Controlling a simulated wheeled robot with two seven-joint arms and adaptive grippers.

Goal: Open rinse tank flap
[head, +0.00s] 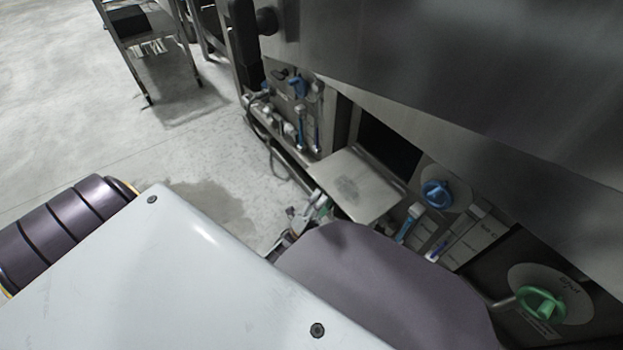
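A flat steel flap (357,186) sticks out from the front of the washer, in the middle of the head view. A dark opening (388,146) shows behind it, so the flap stands at least partly open. I take this to be the rinse tank flap; I can read no label on it.
A blue knob (437,194) and a green knob (541,303) sit on the washer front to the right. Blue-handled valves and pipes (299,88) are left of the flap. A steel cart (150,40) stands at upper left. The concrete floor at left is mostly clear, with a wet patch.

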